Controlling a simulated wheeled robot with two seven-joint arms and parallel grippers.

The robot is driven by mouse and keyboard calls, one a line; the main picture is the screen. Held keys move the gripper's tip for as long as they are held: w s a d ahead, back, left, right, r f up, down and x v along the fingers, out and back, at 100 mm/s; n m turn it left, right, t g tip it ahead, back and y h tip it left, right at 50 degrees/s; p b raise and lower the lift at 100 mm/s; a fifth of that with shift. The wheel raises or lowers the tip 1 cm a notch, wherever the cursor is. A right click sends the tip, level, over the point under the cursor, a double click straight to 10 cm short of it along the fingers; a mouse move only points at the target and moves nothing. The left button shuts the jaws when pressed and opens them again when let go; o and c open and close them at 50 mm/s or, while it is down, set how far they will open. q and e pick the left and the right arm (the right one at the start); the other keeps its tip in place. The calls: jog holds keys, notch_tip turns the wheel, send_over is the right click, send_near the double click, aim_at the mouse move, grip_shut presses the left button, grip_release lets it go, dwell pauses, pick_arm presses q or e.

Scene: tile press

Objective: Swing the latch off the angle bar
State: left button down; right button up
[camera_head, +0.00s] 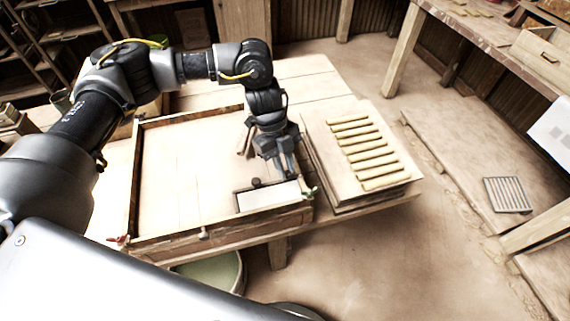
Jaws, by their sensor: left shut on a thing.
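My left gripper (287,170) reaches down over the front right corner of a shallow wooden frame (138,180). It is shut on what looks like the latch, which the fingers mostly hide. Just below and left of the fingers, a dark angle bar (237,201) edges a pale rectangular piece (268,196) in that corner. A small dark knob (256,182) stands at the bar's back edge. I cannot tell whether the latch touches the bar. A small green-tipped part (311,192) sits at the frame's right corner. My right gripper is not in view.
A stack of boards with several yellowish strips (368,150) stands close to the right of the gripper. A red-tipped part (118,239) is at the frame's front left corner. A round tub (215,272) sits below the table. The frame's middle is clear.

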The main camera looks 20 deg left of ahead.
pick_arm(q)
jog(key=m+b, duration=0.1)
jog(key=w+m+y, duration=0.1)
jog(key=shift+f+m+g+b, duration=0.1)
jog(key=shift+m+g+b, duration=0.2)
jog(key=shift+b, duration=0.1)
jog(key=m, duration=0.1)
jog(key=w+m, duration=0.1)
jog(key=shift+m+g+y, duration=0.3)
jog(key=shift+y, duration=0.1)
jog(key=m, duration=0.2)
jog(key=w+m+y, duration=0.1)
jog(key=m+y, duration=0.1)
jog(key=m, duration=0.1)
jog(key=shift+w+d+m, duration=0.3)
jog(key=shift+w, duration=0.1)
jog(key=m, duration=0.2)
jog(key=w+d+m+y, duration=0.1)
jog(key=m, duration=0.1)
jog(key=shift+y, duration=0.3)
jog(key=shift+w+d+m+y+b, duration=0.15)
jog(key=shift+d+m+y, duration=0.1)
jog(key=shift+m, duration=0.5)
jog(key=shift+w+d+m+y+b, duration=0.15)
jog(key=shift+d+m+y, duration=0.1)
jog(key=shift+m, duration=0.5)
jog(key=shift+s, duration=0.15)
